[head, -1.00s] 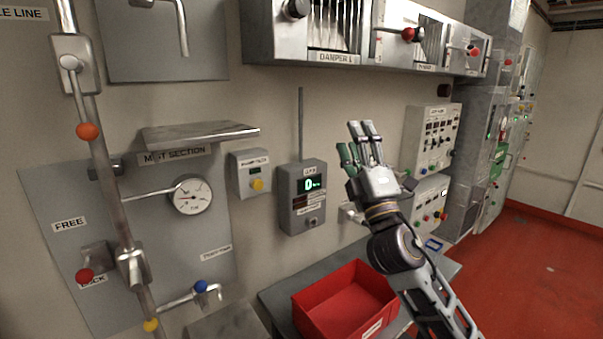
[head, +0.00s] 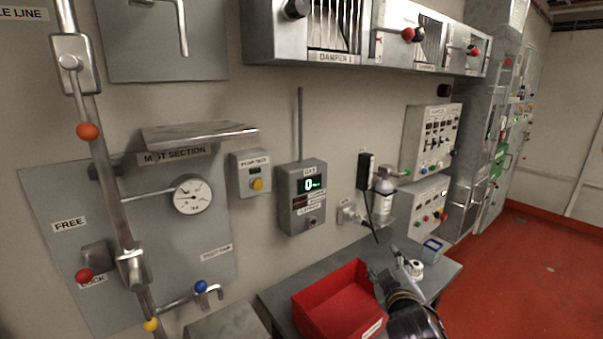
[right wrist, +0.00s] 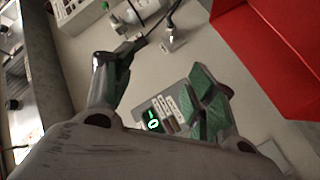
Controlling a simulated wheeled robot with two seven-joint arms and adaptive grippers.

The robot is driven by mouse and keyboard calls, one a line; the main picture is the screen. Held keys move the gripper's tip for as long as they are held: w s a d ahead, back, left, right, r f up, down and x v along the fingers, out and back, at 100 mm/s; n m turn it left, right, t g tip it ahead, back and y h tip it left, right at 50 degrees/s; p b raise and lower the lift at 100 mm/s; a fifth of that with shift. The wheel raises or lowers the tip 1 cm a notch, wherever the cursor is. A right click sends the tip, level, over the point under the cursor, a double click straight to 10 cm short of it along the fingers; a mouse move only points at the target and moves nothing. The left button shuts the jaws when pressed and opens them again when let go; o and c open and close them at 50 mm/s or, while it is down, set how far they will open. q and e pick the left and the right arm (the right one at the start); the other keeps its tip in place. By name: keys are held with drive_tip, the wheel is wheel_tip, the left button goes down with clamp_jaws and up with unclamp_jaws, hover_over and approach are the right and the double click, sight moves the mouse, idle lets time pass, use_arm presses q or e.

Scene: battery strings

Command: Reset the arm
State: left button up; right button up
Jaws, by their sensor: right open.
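My right gripper (head: 385,268) is low at the right of the red bin, over the grey table, with its arm coming up from the bottom edge. In the right wrist view my right gripper (right wrist: 160,92) has its green-padded fingers spread wide apart, with nothing between them. The grey wall box with the green digit display (right wrist: 155,120) shows behind the fingers there. My left gripper is in neither view.
The red bin (head: 310,299) stands on the grey table (head: 281,291), close beside my right gripper. A white bottle (head: 382,205) and a black handset (head: 364,171) are at the wall behind. A small blue-rimmed container (head: 432,247) sits at the table's right. Red floor (head: 520,270) is clear at right.

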drive_tip(key=s+f+m+g+y, duration=0.2)
drive_tip(key=s+f+m+g, duration=0.3)
drive_tip(key=s+f+g, duration=1.4)
drive_tip(key=s+f+t, duration=0.2)
drive_tip(key=s+f, duration=0.1)
drive_tip(key=f, duration=1)
drive_tip(key=s+f+t, duration=0.2)
drive_tip(key=s+f, duration=0.1)
drive_tip(key=f, duration=1)
drive_tip(key=s+f+t, duration=0.2)
drive_tip(key=s+f, duration=0.1)
drive_tip(key=f, duration=1)
drive_tip(key=s+d+f, duration=0.2)
drive_tip(key=s+f, duration=0.8)
drive_tip(key=s, duration=0.1)
drive_tip(key=s+d+f+g, duration=0.1)
drive_tip(key=s+d+f, duration=0.1)
drive_tip(key=s+f, duration=0.8)
drive_tip(key=shift+s+d+f+g+b, duration=0.3)
drive_tip(key=shift+s+d, duration=0.1)
drive_tip(key=shift+s, duration=0.45)
drive_tip(key=shift+r, duration=0.1)
